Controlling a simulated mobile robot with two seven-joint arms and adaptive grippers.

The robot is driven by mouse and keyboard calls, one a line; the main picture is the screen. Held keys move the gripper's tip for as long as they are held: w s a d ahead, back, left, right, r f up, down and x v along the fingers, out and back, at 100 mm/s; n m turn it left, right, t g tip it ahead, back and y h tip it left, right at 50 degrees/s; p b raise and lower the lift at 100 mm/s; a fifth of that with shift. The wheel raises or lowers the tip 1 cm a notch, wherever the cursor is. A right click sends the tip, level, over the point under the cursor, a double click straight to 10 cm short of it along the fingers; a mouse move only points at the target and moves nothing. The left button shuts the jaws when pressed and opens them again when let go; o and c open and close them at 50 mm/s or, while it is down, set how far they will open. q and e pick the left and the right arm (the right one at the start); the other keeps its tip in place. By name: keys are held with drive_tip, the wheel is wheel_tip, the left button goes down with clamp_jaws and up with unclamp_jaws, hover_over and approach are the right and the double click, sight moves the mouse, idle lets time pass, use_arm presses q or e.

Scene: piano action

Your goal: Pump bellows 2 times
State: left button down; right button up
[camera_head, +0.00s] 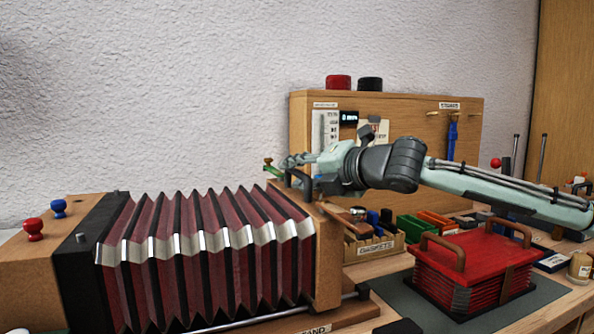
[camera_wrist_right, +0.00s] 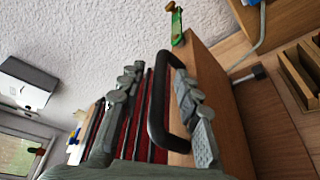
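The large bellows (camera_head: 200,255) has dark red folds with silvery edges and lies on its side at the left, its folds spread. Its wooden end board (camera_head: 328,255) carries a black handle (camera_wrist_right: 158,100) along the top. My right gripper (camera_head: 296,160) reaches in from the right above that board. In the right wrist view, its two fingers (camera_wrist_right: 160,98) are apart, with the handle between them; I cannot tell whether either touches it. A smaller red bellows (camera_head: 470,265) with wooden handles sits on the right. My left gripper is not in view.
A green and brass fitting (camera_head: 269,168) stands at the end board's far corner. A gaskets box (camera_head: 375,248) and a wooden back panel (camera_head: 400,112) stand behind. A metal rod (camera_head: 290,312) runs along the large bellows' front. The dark mat (camera_head: 405,300) has some bare room.

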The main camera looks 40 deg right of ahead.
drive_tip(key=shift+w, duration=0.1)
drive_tip(key=shift+c, duration=0.3)
clamp_jaws()
